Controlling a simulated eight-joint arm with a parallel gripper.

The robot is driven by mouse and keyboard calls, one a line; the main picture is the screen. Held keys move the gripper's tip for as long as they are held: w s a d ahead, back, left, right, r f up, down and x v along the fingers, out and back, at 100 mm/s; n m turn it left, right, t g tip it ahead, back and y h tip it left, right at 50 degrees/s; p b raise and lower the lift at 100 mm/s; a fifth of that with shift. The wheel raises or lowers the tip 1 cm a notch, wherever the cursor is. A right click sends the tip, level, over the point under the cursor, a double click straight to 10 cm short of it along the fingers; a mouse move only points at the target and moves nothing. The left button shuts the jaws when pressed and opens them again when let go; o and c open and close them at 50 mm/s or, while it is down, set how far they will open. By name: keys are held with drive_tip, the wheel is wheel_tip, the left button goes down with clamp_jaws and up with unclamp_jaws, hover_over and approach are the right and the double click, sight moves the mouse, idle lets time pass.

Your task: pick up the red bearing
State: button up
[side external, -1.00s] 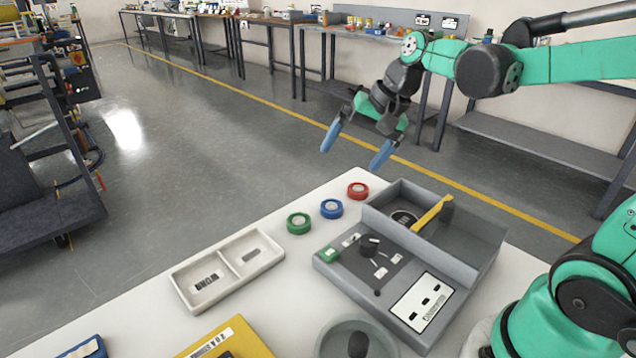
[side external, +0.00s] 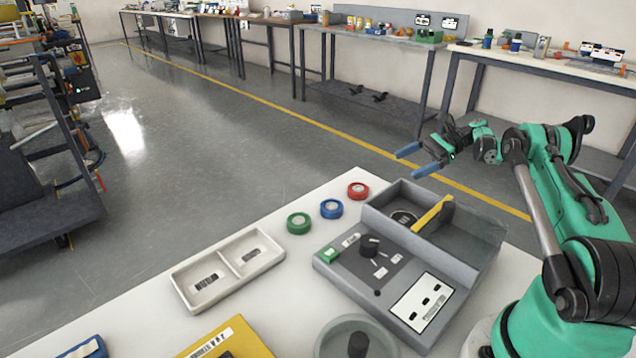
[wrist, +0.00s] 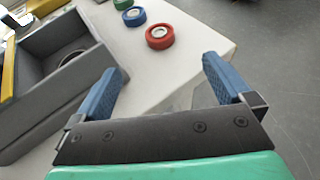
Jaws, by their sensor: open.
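The red bearing (side external: 358,191) is a short ring with a pale centre, lying flat near the table's far edge. It also shows in the wrist view (wrist: 160,36), ahead of and between my fingers, near a table corner. My gripper (side external: 411,160) is open and empty, with two blue fingers. In the side external view it is up and to the right of the red bearing, apart from it. In the wrist view my gripper (wrist: 162,82) has its fingers spread wide, with nothing between the tips.
A blue bearing (side external: 331,208) and a green bearing (side external: 299,222) lie in a row beside the red one. A grey tester box with a walled bin (side external: 480,262) stands close to their right. A white two-part tray (side external: 180,272) is at the left. The table (side external: 290,290) has bare patches.

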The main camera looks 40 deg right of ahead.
sight(363, 187)
drive_tip(key=x, duration=1.1)
drive_tip(key=shift+a+f, duration=0.3)
drive_tip(key=shift+a, duration=0.05)
drive_tip(key=c, duration=1.4)
